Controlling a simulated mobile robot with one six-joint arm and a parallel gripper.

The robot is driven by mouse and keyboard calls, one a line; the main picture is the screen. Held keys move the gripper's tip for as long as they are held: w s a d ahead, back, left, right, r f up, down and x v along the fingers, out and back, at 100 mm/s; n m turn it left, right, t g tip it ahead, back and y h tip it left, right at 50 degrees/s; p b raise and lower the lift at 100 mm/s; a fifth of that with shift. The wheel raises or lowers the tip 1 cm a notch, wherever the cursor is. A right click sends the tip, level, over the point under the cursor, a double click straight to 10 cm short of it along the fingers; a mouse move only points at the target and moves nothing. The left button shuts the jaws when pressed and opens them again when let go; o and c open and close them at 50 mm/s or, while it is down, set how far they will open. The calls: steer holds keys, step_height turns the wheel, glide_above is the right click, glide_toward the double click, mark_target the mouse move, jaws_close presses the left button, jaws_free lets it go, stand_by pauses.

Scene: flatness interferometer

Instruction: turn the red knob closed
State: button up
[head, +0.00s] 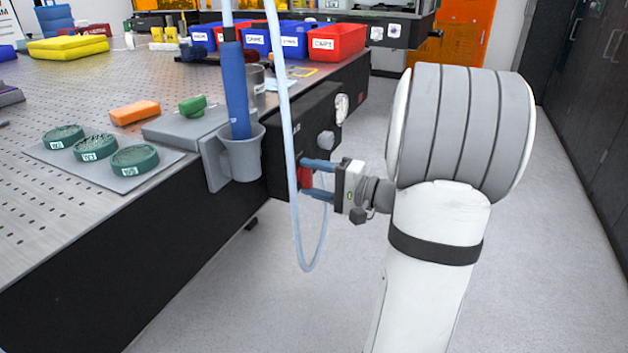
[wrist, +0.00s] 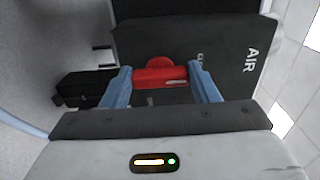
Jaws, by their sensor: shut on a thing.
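The red knob (wrist: 160,77) sits on the dark panel marked AIR (wrist: 225,50). In the wrist view its bar lies level across the picture, between my two blue fingers. My gripper (wrist: 162,82) is shut on the knob, one finger at each end of the bar. In the head view my gripper (head: 315,180) reaches the panel (head: 285,150) at the bench side from the right, with the red knob (head: 304,178) partly hidden between the fingers. Part of the panel lettering is hidden behind the knob and right finger.
A pale blue hose (head: 290,130) hangs in a loop just left of my gripper. A grey holder (head: 240,155) with a blue-handled tool (head: 235,90) is fixed on the bench edge. The floor (head: 300,310) below is clear.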

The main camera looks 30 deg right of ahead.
steer(key=o, duration=1)
steer(key=shift+s+d, duration=0.1)
steer(key=p+v, duration=0.2)
steer(key=v, duration=0.5)
steer(key=shift+s+d, duration=0.15)
steer(key=shift+s, duration=0.1)
